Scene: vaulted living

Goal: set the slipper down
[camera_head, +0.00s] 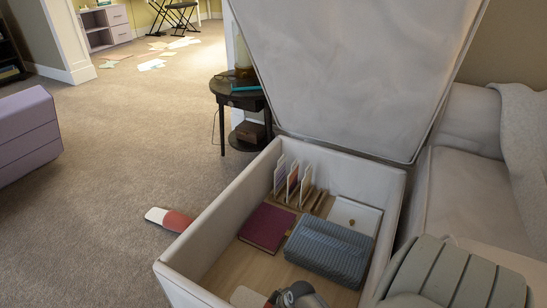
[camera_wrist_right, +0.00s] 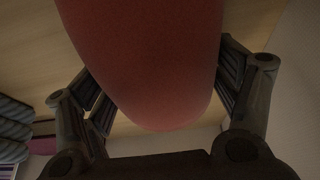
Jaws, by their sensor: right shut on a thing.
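My right gripper (camera_head: 292,297) is low inside the open storage box (camera_head: 205,245), at the bottom edge of the head view. A pale piece of the held slipper (camera_head: 247,297) shows beside it. In the right wrist view, the slipper's rounded red end (camera_wrist_right: 150,70) sits between the two fingers (camera_wrist_right: 160,95), which are shut on it. The box's wooden bottom shows behind it; whether the slipper touches it I cannot tell. Another slipper (camera_head: 170,218), red and white, lies on the carpet left of the box. My left gripper is not in view.
Inside the box are a dark red book (camera_head: 266,227), a folded blue striped cloth (camera_head: 328,249), a white tray (camera_head: 355,215) and upright cards (camera_head: 292,180). The raised lid (camera_head: 350,70) stands behind. A round side table (camera_head: 238,88) is beyond. Bare wood shows at the box's near left.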

